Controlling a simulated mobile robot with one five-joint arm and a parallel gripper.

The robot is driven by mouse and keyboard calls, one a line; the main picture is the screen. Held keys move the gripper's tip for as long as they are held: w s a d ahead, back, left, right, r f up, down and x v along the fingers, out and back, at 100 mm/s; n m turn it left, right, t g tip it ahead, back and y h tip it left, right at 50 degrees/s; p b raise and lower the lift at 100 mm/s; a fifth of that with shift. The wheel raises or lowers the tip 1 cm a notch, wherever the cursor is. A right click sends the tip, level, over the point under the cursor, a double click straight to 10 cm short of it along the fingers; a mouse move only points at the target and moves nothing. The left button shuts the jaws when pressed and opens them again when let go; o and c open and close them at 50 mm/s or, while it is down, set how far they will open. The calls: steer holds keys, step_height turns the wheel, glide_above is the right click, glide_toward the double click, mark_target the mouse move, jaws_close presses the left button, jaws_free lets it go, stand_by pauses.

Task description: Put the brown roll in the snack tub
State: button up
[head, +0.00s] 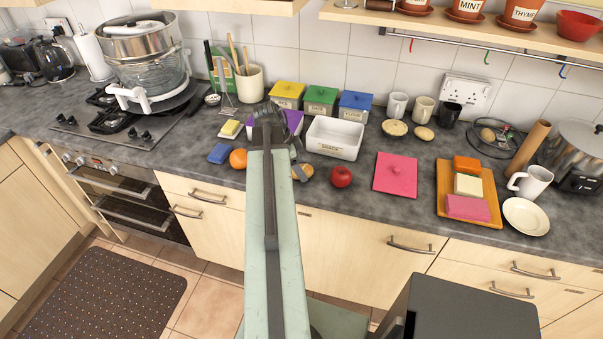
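The white snack tub (331,148), with dark lettering on its front, stands open on the worktop just right of my arm's end. A small brown rounded thing, which looks like the brown roll (308,173), lies in front of the tub near the counter's front edge. My gripper (300,172) is low, right at the roll, and covers part of it. I cannot tell whether the fingers are around the roll or beside it, or whether they are open or shut. I see nothing inside the part of the tub that shows.
An orange (238,159) and blue sponge (219,153) lie left of my arm; a red apple (341,177) lies right of the roll. Lidded yellow, green and blue boxes (320,100) stand behind. A pink board (396,174) is to the right. A purple container (292,122) is partly hidden.

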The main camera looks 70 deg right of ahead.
steer(key=c, duration=0.7)
steer(key=shift+r+p, duration=0.45)
steer(key=shift+c, duration=0.6)
step_height(320, 180, up, 9)
steer(key=p, duration=0.9)
steer(key=shift+r, duration=0.2)
jaws_close()
steer(key=shift+f, duration=0.15)
